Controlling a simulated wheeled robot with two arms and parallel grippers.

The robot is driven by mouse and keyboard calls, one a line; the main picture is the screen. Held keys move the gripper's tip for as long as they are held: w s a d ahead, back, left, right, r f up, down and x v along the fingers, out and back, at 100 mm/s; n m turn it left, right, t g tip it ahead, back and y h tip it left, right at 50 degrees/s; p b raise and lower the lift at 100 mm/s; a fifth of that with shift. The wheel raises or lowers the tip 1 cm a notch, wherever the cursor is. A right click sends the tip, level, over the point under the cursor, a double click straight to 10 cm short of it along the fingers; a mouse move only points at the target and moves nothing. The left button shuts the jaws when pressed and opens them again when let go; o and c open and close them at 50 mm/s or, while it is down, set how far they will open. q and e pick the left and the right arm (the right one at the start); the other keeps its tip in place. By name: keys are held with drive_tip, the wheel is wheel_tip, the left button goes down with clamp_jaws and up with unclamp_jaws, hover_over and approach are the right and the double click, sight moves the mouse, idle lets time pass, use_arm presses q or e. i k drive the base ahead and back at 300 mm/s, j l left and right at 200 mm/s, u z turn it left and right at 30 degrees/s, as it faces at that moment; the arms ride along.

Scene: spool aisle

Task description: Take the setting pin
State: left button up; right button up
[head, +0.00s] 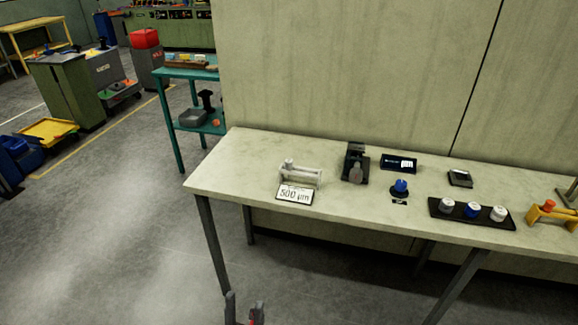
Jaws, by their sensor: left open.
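I cannot tell for sure which thing is the setting pin. A pale holder (303,177) with a small rounded piece at its left end stands near the left end of the bench. A white card (295,195) reading "500 µm" is in front of it. My left gripper (244,312) is at the bottom edge of the head view, open and empty, its two fingers apart. It is in front of the bench and well short of the things on it. My right gripper is not in view.
The pale bench (233,165) carries a dark device (355,163), a display (399,163), a blue knob (400,187), a black tray (436,208) with three knobs and a yellow stand (548,214). A teal shelf (181,130) stands behind left.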

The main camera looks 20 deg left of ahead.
sight(288, 161)
drive_tip(key=i+l, duration=0.9)
drive_tip(key=l, duration=0.1)
